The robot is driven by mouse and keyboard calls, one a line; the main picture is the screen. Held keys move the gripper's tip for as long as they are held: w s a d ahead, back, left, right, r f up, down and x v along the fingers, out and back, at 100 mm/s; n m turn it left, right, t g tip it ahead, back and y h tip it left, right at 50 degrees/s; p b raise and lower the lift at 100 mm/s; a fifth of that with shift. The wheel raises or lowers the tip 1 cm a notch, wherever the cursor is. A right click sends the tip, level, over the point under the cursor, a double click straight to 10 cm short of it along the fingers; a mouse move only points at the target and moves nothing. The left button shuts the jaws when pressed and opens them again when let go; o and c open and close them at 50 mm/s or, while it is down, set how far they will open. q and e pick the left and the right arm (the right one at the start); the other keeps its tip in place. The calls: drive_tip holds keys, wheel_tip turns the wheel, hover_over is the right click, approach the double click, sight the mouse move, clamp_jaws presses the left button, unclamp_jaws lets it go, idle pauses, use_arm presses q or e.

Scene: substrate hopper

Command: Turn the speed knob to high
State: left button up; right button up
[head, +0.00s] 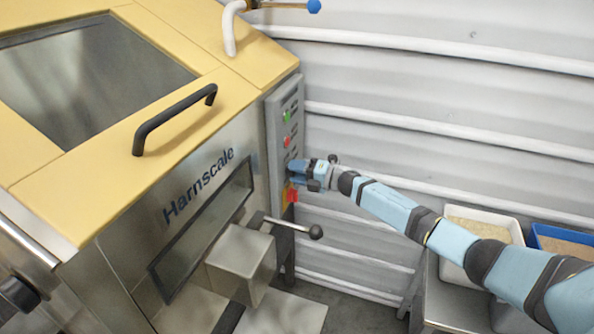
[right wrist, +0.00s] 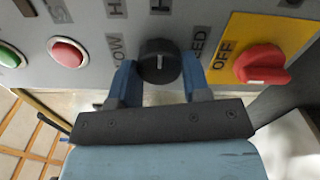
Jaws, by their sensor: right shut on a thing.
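The black speed knob (right wrist: 159,62) sits on the grey control panel (right wrist: 215,20), with a white pointer line on its face. Labels around it are partly visible, including "LOW" to its left and part of a word starting with "H" above it. My right gripper (right wrist: 160,75) has its two blue fingers on either side of the knob, shut on it. In the head view my right gripper (head: 296,173) is at the panel on the machine's side and hides the knob. My left gripper is not in view.
A red rotary switch (right wrist: 262,64) on a yellow plate marked "OFF" is close right of the knob. A red button (right wrist: 67,53) and a green button (right wrist: 11,56) are to the left. A lever with a black ball (head: 315,232) projects below my right gripper.

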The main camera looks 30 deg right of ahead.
idle(0.3)
drive_tip(key=o, duration=0.9)
drive_tip(key=shift+v, duration=6.95)
